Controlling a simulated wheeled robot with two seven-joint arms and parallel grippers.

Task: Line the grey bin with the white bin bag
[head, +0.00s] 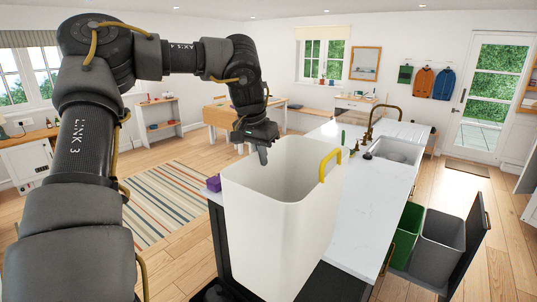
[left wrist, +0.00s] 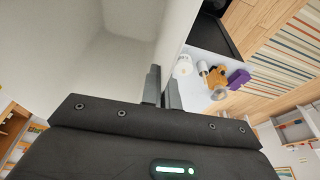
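The white bin bag (head: 280,225) is a large, open-topped, box-shaped bag with a yellow handle (head: 330,163) on its right rim. It is upright and fills the middle of the head view. My left gripper (head: 263,156) is at its far left rim. In the left wrist view the fingers (left wrist: 161,88) are close together on either side of the bag's thin wall (left wrist: 172,45). The grey bin (head: 433,258) stands at lower right in a pulled-out unit, open at the top; no liner is visible in it. My right gripper is not in view.
A green bin (head: 404,235) stands left of the grey bin, beside the white counter (head: 385,185). The unit's dark front panel (head: 474,235) is on the right. The sink (head: 398,150) and brass tap (head: 375,120) are behind. A purple object (head: 213,184) sits left of the bag.

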